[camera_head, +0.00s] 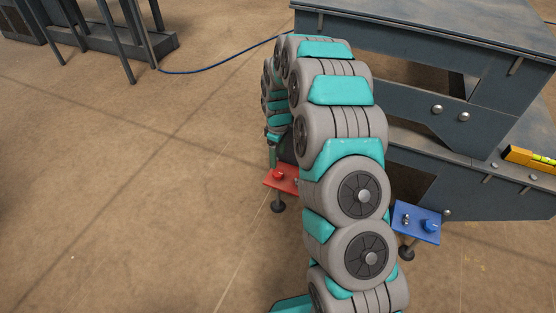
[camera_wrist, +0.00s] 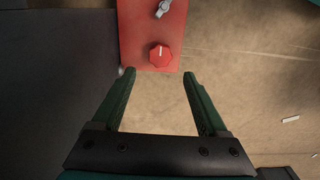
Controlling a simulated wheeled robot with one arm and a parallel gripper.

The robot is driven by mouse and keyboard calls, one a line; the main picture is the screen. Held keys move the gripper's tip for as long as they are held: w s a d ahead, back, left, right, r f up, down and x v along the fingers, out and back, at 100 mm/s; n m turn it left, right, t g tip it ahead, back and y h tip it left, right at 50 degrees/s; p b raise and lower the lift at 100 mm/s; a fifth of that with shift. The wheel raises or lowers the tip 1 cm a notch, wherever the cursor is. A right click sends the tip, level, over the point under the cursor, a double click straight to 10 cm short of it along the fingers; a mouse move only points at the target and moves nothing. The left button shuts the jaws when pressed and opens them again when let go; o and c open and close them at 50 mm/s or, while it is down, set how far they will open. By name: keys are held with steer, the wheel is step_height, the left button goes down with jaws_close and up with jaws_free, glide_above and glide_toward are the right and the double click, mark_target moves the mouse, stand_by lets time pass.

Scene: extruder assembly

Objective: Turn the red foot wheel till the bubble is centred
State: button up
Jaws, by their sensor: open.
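The red foot wheel (camera_wrist: 160,55) is a small faceted knob with a white mark, on a red plate (camera_wrist: 136,22) in the wrist view. The red plate with its knob (camera_head: 279,174) also shows in the head view, left of my arm. My gripper (camera_wrist: 160,72) is open and empty in the wrist view. Its two fingertips are apart, one on each side below the wheel, and I cannot tell the height gap. In the head view my arm hides most of my gripper. A yellow spirit level (camera_head: 530,158) lies on the frame at the right edge; its bubble is too small to read.
A grey lever (camera_wrist: 163,8) stands on the red plate beyond the wheel. A blue plate (camera_head: 416,222) with a blue knob is right of my arm. The dark machine frame (camera_head: 440,60) fills the right. A blue cable (camera_head: 215,70) crosses the floor.

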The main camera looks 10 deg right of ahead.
mark_target(278, 172)
step_height(278, 172, down, 8)
steer(key=shift+r+b, duration=0.1)
steer(key=shift+b, duration=0.5)
steer(key=shift+r, duration=0.1)
steer(key=c, duration=1)
